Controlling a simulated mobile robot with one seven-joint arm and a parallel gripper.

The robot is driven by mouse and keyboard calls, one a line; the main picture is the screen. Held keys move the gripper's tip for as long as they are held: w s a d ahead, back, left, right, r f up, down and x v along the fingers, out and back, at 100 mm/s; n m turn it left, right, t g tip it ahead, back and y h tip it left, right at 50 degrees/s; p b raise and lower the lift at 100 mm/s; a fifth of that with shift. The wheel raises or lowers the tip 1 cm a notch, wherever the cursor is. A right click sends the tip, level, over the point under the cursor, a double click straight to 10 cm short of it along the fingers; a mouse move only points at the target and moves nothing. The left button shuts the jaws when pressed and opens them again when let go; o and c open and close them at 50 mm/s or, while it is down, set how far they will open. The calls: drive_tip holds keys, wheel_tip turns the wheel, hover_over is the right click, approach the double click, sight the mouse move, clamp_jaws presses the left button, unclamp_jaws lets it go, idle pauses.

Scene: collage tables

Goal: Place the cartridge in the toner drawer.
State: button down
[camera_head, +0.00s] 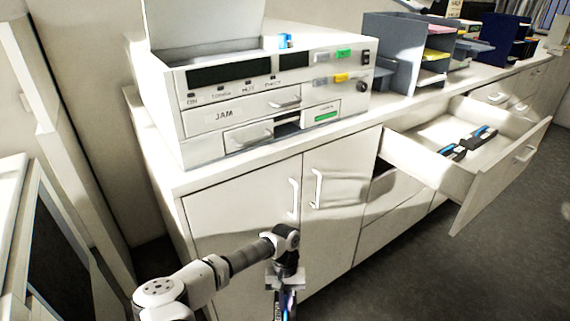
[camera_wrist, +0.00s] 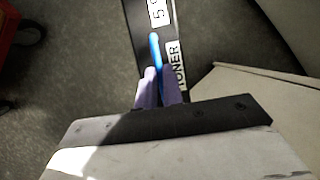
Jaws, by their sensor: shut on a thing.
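A black cartridge with a blue strip and white labels, one reading "TONER", is in my gripper (camera_wrist: 158,85). In the wrist view the cartridge (camera_wrist: 144,30) extends away from the fingers, which are closed on its blue strip. In the head view my gripper (camera_head: 286,283) points down in front of the cabinet doors, with the cartridge (camera_head: 284,306) cut off by the bottom edge. An open drawer (camera_head: 430,172) in the cabinet at right holds dark, blue-marked cartridges (camera_head: 466,143). Which drawer is the toner drawer I cannot read.
A white printer (camera_head: 245,90) stands on the cabinet, with a "JAM" drawer (camera_head: 225,116) and a lower, partly open compartment (camera_head: 262,131). A small blue item (camera_head: 286,41) sits on it. Grey trays (camera_head: 395,45) stand behind the open drawer. Floor is clear at lower right.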

drive_tip(key=x, duration=0.2)
drive_tip(key=w+x, duration=0.1)
drive_tip(key=x, duration=0.5)
drive_tip(key=shift+w+a+f, duration=0.1)
drive_tip(key=shift+w+f, duration=0.05)
drive_tip(key=shift+f, duration=0.3)
drive_tip(key=shift+f, duration=0.15)
